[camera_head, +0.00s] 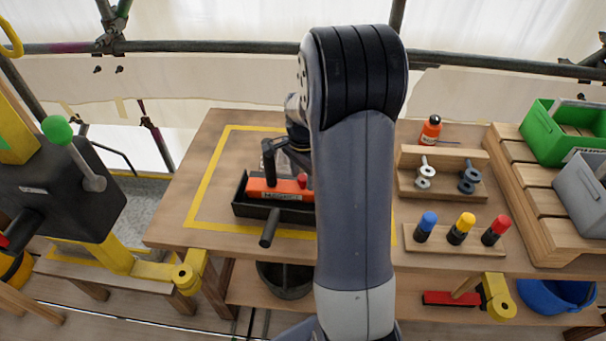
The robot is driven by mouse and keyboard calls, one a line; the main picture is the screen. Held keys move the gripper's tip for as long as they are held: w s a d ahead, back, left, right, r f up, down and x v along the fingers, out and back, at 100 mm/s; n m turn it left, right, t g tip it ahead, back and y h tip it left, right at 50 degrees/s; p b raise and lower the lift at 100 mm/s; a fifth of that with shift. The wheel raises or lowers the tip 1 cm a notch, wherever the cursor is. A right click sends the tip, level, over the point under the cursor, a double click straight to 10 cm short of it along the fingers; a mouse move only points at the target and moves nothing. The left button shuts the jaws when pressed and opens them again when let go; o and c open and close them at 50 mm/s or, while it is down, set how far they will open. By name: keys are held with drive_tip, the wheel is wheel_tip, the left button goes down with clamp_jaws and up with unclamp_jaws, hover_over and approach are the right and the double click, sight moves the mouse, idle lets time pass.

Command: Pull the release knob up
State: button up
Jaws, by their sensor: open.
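An orange-red tool body (275,189) with a pale label sits in a black tray (262,210) on the wooden bench. A small red knob (303,180) stands at its right end, close to my arm's edge; I take it for the release knob. A black upright post (268,162) rises at the tool's left part, and a black bar handle (269,228) sticks out in front. My gripper (297,150) hangs above the tool near the red knob, open, with its fingers largely hidden behind my arm. I cannot tell whether it touches anything.
A wooden rack with metal fittings (424,177), an orange bottle (431,130) and a block with blue, yellow and red knobs (460,225) stand right. A machine with a green-knobbed lever (57,129) stands left. The bench's left end is clear.

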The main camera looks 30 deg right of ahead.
drive_tip(key=shift+c, duration=0.2)
clamp_jaws()
idle(0.3)
